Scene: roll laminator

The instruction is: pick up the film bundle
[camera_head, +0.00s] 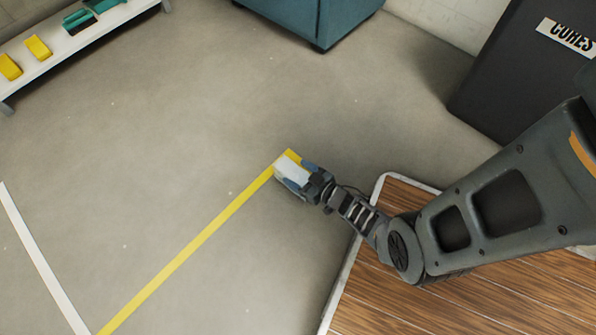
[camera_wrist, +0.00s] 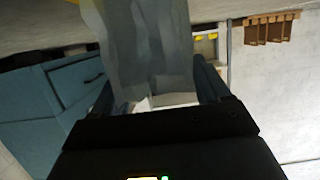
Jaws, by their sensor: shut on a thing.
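The film bundle (camera_head: 291,168) shows in the head view as a small pale block at the end of my arm, between the fingers. In the wrist view the film bundle (camera_wrist: 145,45) is a tall grey-blue, see-through sheet that runs up out of the frame. My gripper (camera_head: 297,177) is shut on it and holds it over the floor, left of the wooden top. The fingers also show on both sides of the bundle in the wrist view (camera_wrist: 158,88). The bundle's far end is cut off in the wrist view.
A wooden top (camera_head: 395,305) with a pale rim lies under my arm. A teal cabinet (camera_head: 305,18) stands at the back, a dark cabinet (camera_head: 500,90) at the back right. A white bench (camera_head: 70,42) with yellow and green items is at the upper left. The floor between is clear.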

